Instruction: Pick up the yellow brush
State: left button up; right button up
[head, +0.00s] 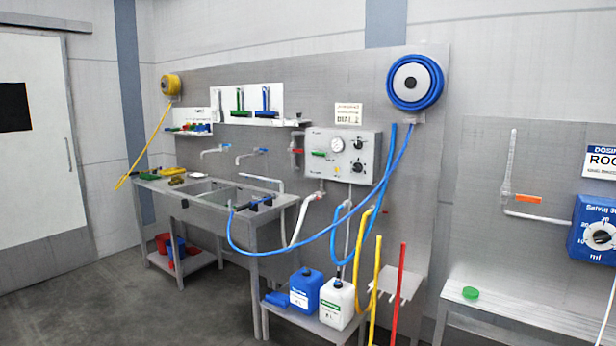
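I cannot pick out a yellow brush with certainty. A small yellow item (172,171) lies on the left end of the steel sink counter, with a dark olive item (177,180) beside it; both are too small to identify. A long yellow pole (375,292) stands upright at the right of the low bottle shelf, its lower end out of frame. Three hanging tools, grey (217,104), green (239,99) and blue (265,98), are on a white wall rack, none of them yellow. Neither of my grippers is in view.
The sink counter (273,223) stands along the back wall. A blue hose (330,236) loops in front of it. A blue bottle (306,286) and a white bottle (337,303) stand low. A red pole (398,292) is at right. The floor at left is clear.

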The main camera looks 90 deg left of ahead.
aim_at(177, 180)
jog(key=u, duration=3.6)
jog(key=i+u, duration=0.15)
jog(key=i, duration=1.95)
jog(key=i+j, duration=0.1)
jog(key=i, duration=1.2)
jog(key=i+z, duration=0.1)
jog(key=i, duration=1.15)
